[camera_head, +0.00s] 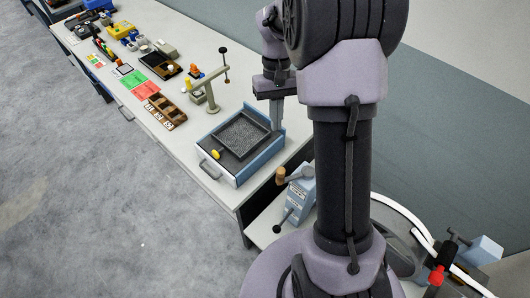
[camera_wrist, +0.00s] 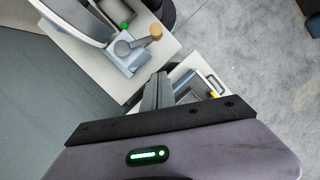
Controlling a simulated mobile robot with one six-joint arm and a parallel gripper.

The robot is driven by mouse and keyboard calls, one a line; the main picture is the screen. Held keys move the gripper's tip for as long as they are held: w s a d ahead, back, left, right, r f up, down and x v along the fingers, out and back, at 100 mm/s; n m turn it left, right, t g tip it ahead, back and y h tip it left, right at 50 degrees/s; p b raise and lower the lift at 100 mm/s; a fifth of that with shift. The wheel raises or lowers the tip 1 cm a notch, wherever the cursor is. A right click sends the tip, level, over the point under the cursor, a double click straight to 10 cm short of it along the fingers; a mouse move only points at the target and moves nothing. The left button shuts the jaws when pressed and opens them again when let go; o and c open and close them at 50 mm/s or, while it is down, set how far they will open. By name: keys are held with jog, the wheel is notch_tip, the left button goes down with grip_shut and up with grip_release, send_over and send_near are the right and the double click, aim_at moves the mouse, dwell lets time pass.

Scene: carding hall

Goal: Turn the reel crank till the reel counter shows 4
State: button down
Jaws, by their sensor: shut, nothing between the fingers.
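The crank is a grey arm with a wooden knob (camera_head: 281,174) on a blue-grey box (camera_head: 298,194) to the left of my arm's column. In the wrist view the wooden knob (camera_wrist: 155,31) and crank arm (camera_wrist: 124,47) show at upper centre, with the blue-grey box (camera_wrist: 128,63) beneath. My gripper (camera_head: 276,124) is above the bench's near end, behind the blue tray, apart from the crank. Its fingers (camera_wrist: 156,92) are shut and empty. Small labels show on the box, but I cannot read a counter number.
A blue tray box (camera_head: 232,169) with a yellow knob stands at the bench's near end. A grey post with a black-knobbed rod (camera_head: 210,92) and a wooden compartment box (camera_head: 167,109) stand farther along. The floor at left is clear.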

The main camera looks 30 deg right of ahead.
jog(key=s+a+f+m+b, duration=0.1)
jog(key=s+a+f, duration=0.1)
jog(key=s+f, duration=0.3)
jog(key=x, duration=0.4)
jog(key=shift+f+b, duration=0.35)
jog(key=shift+f, duration=0.1)
jog(key=shift+s+n+h, duration=0.25)
jog(key=shift+n+h, duration=0.05)
